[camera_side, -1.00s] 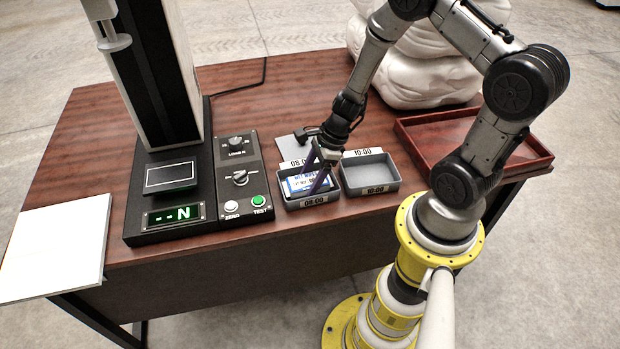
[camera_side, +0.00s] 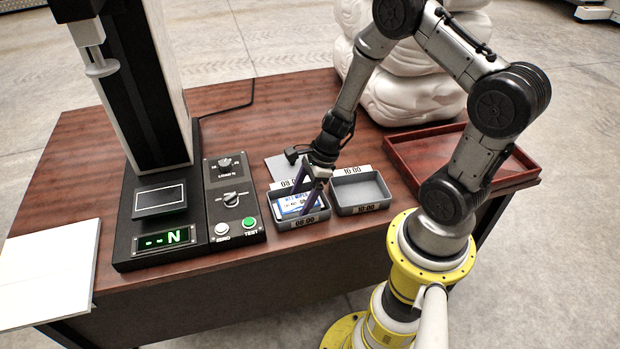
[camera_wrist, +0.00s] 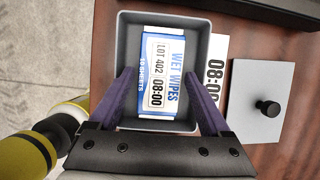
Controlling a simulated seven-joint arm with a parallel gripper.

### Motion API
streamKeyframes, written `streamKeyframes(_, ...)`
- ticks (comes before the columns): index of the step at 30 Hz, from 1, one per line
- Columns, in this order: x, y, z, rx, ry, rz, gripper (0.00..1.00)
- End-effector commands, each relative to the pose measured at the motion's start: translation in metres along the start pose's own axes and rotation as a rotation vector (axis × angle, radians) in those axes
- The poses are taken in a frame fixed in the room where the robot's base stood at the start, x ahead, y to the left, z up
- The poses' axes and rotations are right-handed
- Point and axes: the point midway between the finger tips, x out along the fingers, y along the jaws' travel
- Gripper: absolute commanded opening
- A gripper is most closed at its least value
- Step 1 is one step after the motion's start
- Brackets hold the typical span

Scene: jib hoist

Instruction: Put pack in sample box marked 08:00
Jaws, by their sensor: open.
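The pack (camera_wrist: 163,75), a white and blue wet wipes packet labelled LOT 402 08:00, lies inside a grey sample box (camera_wrist: 126,50). In the wrist view my gripper's two purple fingers (camera_wrist: 163,97) stand apart on either side of the pack's lower part. I cannot tell whether they touch it.
An empty grey box (camera_side: 360,190) marked 10:00 stands just right. A grey lid with a black knob (camera_wrist: 268,106) lies behind the 08:00 box. A test machine (camera_side: 160,215) with a control panel (camera_side: 233,200) is at left, a red-brown tray (camera_side: 430,155) at right.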

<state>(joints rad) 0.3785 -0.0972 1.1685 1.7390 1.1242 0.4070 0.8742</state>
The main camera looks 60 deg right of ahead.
Motion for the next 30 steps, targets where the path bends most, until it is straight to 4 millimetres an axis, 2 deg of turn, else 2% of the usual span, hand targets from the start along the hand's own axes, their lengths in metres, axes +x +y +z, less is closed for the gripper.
streamKeyframes(15, -0.088, -0.001, 0.000, 0.000, -0.002, -0.004, 0.81)
streamKeyframes(23, -0.112, 0.001, 0.001, -0.013, -0.001, -0.002, 0.81)
streamKeyframes(26, -0.129, 0.006, 0.014, -0.159, 0.003, -0.014, 0.81)
streamKeyframes(29, -0.161, 0.025, 0.040, -0.514, 0.020, -0.035, 0.81)
streamKeyframes(30, -0.177, 0.037, 0.050, -0.704, 0.035, -0.047, 0.81)
